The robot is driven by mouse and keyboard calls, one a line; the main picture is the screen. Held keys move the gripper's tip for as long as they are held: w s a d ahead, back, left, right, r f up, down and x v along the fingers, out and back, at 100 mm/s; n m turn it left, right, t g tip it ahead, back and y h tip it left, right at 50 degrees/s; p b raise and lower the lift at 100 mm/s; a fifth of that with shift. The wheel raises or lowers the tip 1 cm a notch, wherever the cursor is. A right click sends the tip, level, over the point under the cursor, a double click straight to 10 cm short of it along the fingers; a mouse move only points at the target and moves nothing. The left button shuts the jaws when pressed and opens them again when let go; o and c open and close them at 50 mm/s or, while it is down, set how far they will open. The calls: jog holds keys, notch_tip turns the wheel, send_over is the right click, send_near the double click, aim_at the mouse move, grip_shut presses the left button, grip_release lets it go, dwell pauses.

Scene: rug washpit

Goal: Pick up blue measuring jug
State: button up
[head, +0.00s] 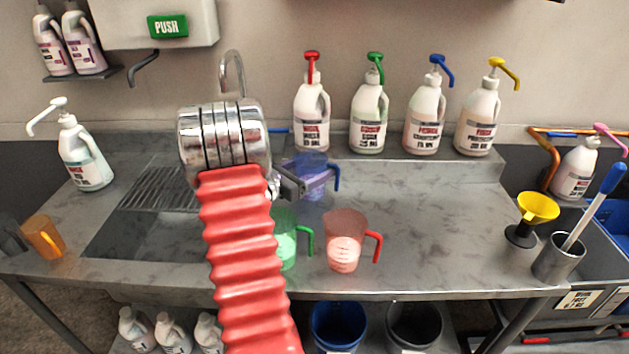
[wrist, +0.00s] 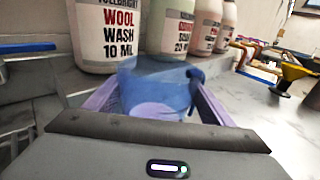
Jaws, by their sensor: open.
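The blue measuring jug (head: 318,162) is see-through and stands on the steel counter near the back ledge, partly hidden by my gripper in the head view. In the wrist view the blue jug (wrist: 158,78) is straight ahead, between the two purple fingers. My gripper (head: 308,182) is open, with one finger on each side of the jug. I cannot tell whether either finger touches it. The jug's blue handle shows on its right in the head view.
A green jug (head: 287,245) and a red jug (head: 344,240) stand nearer the counter's front. Pump bottles, including a red-topped one (head: 312,105), line the ledge behind. A yellow funnel (head: 538,207) and steel cup (head: 557,258) are at right. The counter right of the jugs is clear.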

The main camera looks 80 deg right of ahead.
jog(key=shift+c, duration=0.5)
jog(key=c, duration=1)
jog(key=shift+o, duration=0.2)
jog(key=shift+r, duration=0.1)
notch_tip(320, 180, up, 10)
dwell(0.5)
